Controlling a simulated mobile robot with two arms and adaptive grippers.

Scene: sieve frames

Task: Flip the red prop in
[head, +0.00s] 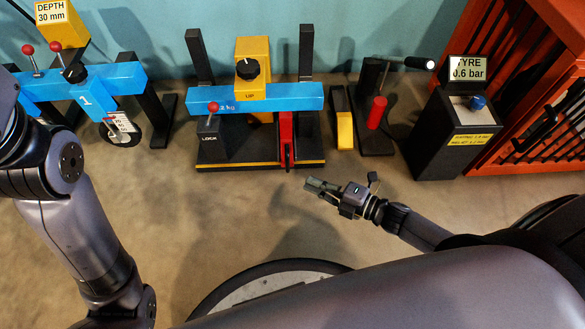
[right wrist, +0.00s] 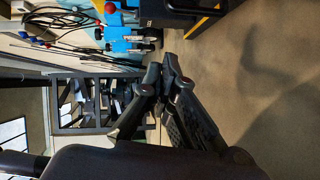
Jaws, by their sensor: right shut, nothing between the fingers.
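The red prop (head: 286,140) is a narrow red upright piece under the right part of the blue beam (head: 245,99) on the middle stand, at the front of its black base. My right gripper (head: 312,186) is in front of the stand, below the prop in the head view and apart from it. It is shut and empty; its closed fingertips also show in the right wrist view (right wrist: 162,76). The prop cannot be made out in the right wrist view. My left arm shows at the left, but its gripper is not in view.
A yellow block with a black knob (head: 250,68) and a red-knobbed LOCK lever (head: 212,112) are on the middle stand. To its right stand a red-handled lever (head: 376,112), a black gauge box (head: 452,130) and a red slatted cabinet (head: 540,90).

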